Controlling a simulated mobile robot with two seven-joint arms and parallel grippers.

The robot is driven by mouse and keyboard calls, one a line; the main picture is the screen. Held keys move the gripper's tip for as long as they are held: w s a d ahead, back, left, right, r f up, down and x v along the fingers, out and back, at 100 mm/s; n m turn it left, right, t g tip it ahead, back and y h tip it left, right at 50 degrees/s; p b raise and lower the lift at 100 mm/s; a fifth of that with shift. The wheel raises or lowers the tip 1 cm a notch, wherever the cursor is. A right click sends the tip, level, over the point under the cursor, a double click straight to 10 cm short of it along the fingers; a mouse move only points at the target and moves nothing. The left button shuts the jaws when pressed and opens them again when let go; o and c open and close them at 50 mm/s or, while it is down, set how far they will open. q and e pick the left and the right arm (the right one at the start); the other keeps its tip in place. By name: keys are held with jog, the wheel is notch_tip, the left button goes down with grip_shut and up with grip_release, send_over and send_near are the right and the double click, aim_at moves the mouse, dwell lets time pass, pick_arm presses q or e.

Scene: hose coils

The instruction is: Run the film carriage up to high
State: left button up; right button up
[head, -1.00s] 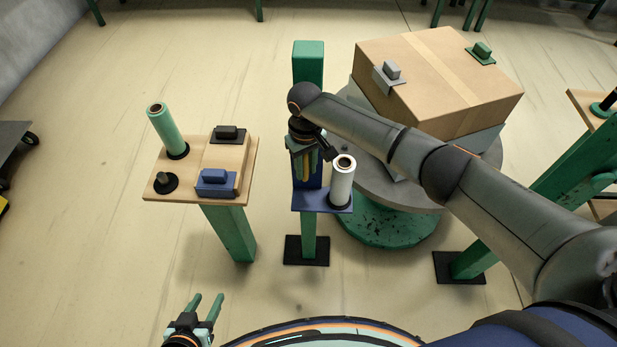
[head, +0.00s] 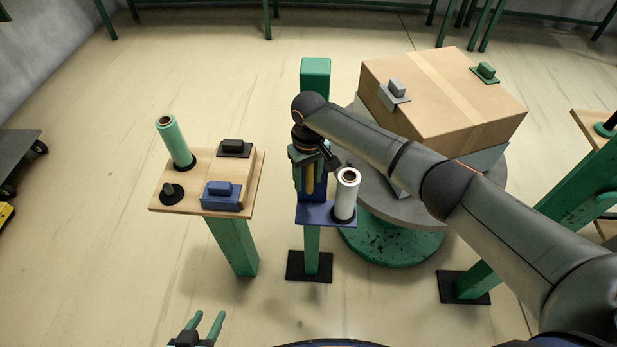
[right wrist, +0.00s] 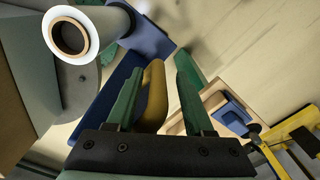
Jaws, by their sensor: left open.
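The film carriage is a blue bracket (head: 318,216) on a green mast (head: 316,75), with an upright white film roll (head: 346,195) on its shelf. The roll also shows at the upper left of the right wrist view (right wrist: 70,37). A yellow handle (head: 310,180) stands on the carriage. My right gripper (head: 309,186) is at the carriage from above. In the right wrist view its green fingers (right wrist: 160,64) are apart with the yellow handle (right wrist: 153,95) between them, nearer the left finger; a gap shows on the right. My left gripper (head: 210,319) is open and empty at the bottom edge.
A taped carton (head: 440,90) sits on a round turntable (head: 385,205) right of the mast. A small wooden stand (head: 205,170) at the left holds a green roll (head: 174,142), a blue block (head: 221,195) and dark knobs. Floor between stand and mast is clear.

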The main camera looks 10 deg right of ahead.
jog(key=shift+f, duration=0.1)
jog(key=shift+d, duration=0.1)
notch_tip(320, 180, up, 13)
jog(key=shift+f, duration=0.2)
jog(key=shift+s, duration=0.15)
dwell(0.8)
